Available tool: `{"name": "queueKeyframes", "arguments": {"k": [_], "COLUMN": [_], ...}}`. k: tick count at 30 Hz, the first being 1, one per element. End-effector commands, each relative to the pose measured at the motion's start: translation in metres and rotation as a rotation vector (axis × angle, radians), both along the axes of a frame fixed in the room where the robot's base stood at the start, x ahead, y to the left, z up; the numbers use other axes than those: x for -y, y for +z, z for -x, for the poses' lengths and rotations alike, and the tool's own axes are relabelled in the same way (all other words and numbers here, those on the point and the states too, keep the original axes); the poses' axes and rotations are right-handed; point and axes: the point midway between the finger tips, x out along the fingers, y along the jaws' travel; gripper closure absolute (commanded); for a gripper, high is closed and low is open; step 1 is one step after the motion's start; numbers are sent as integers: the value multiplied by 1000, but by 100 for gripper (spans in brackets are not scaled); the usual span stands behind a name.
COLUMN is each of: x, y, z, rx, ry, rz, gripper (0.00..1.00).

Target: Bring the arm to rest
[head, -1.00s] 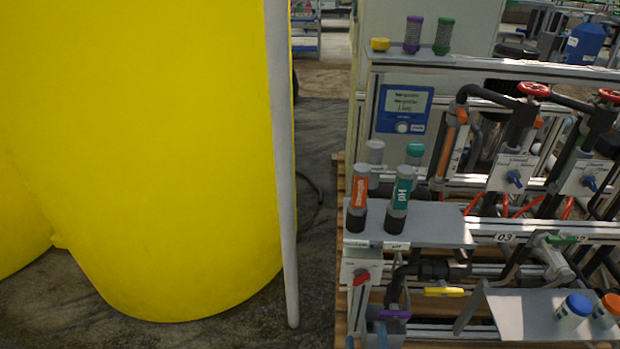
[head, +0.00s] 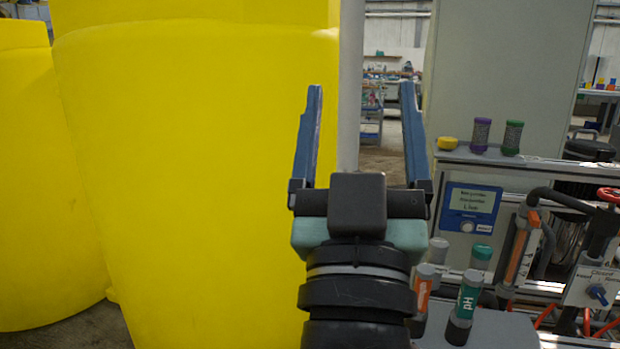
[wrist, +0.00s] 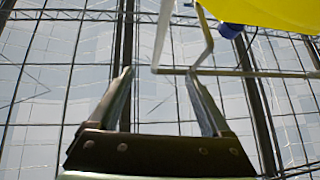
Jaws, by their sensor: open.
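My gripper (head: 360,100) is raised in the middle of the head view, with its two blue fingers pointing up. The fingers are wide apart with nothing between them but background. In the wrist view my gripper (wrist: 163,85) also shows open and empty, facing a glazed roof or wall with dark frames. In the head view my arm covers part of a pale vertical pipe and the left end of the skid.
Large yellow tanks (head: 190,180) fill the left. A pale pipe (head: 350,80) stands behind my gripper. On the right, the skid carries a blue display box (head: 468,208), an orange-labelled probe (head: 422,290) and a green pH probe (head: 466,300). Two filter cartridges (head: 480,136) stand on its upper rail.

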Motion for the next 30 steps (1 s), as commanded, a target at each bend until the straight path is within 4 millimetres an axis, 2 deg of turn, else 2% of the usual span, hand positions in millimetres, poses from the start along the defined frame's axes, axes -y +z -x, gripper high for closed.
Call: {"name": "queueKeyframes", "arguments": {"k": [1,5,6,14,30], "x": [-14,-44,-43,-42,-42], "y": [27,75,93,166,331], "z": [23,81,79,75,74], "rx": [52,150,140,132,131], "ry": [52,186,189,180,179], "rz": [-16,-53,-56,-55,-54], "gripper": [18,18,18,18,18]}}
